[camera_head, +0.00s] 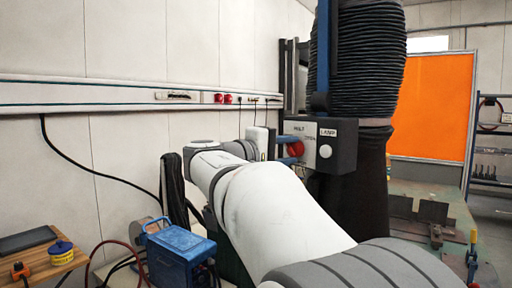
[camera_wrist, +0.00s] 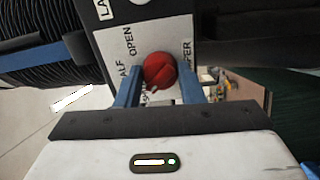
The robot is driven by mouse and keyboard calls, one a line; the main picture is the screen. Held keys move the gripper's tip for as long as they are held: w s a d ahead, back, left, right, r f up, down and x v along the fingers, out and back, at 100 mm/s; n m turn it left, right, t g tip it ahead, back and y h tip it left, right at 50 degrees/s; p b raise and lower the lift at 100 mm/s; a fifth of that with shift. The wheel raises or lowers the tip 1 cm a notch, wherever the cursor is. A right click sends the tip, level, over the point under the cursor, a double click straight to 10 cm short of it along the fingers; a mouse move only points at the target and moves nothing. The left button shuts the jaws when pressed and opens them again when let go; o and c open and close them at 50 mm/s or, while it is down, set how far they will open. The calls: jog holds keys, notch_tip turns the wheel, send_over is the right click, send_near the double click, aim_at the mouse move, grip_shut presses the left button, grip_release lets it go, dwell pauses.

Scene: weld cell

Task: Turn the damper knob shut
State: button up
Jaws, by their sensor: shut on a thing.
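The red damper knob (camera_wrist: 160,70) sits on a pale panel (camera_wrist: 120,42) with lettering, in which OPEN and part of HALF can be read in the wrist view. In the head view the knob (camera_head: 296,149) shows at the left of the panel on a dark box (camera_head: 340,150). My gripper (camera_wrist: 158,82) has its two blue fingers on either side of the knob and is shut on it. A small pale mark on the knob points down toward my gripper's palm in the wrist view. The lettering near the mark is partly hidden.
A black ribbed hose (camera_head: 368,60) rises above the box. An orange screen (camera_head: 428,105) and a green work table (camera_head: 405,190) stand at the right. A blue machine (camera_head: 180,252) and a wooden bench (camera_head: 45,266) are at lower left.

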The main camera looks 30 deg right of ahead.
jog(key=shift+r+n, duration=0.15)
jog(key=shift+n, duration=0.25)
jog(key=o, duration=1)
jog(key=shift+d, duration=0.1)
jog(key=a, duration=0.7)
jog(key=shift+s+a, duration=0.25)
jog(key=shift+a, duration=0.15)
